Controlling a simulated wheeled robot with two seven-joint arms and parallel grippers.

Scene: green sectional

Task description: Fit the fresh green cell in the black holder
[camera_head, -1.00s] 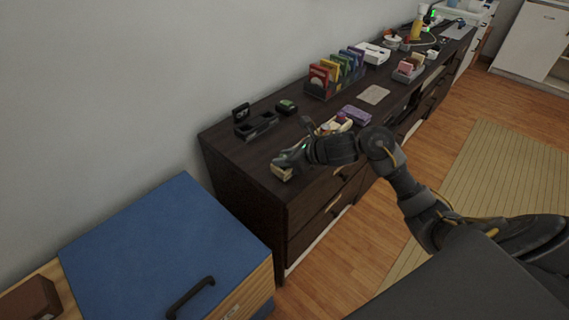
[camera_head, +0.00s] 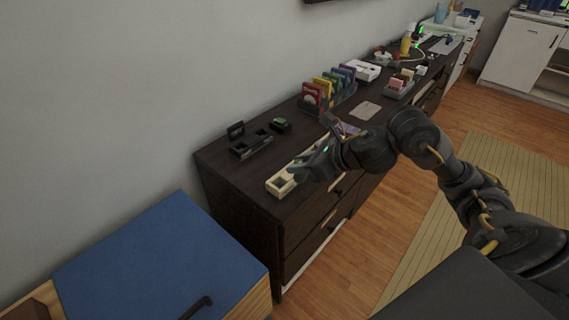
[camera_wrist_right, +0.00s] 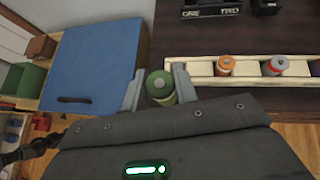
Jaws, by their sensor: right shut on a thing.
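In the head view this gripper (camera_head: 297,171) is over the near end of the pale wooden rack (camera_head: 279,187), and I cannot make out the cell there. The black holder (camera_head: 250,145) sits on the dark dresser, behind and left of the gripper, with a raised part at its back. My left gripper is out of view.
The rack (camera_wrist_right: 204,70) holds an orange cell (camera_wrist_right: 225,65) and a purple-topped one (camera_wrist_right: 275,64); its left end slot looks empty. A blue-topped cabinet (camera_head: 150,255) stands left of the dresser (camera_head: 235,178).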

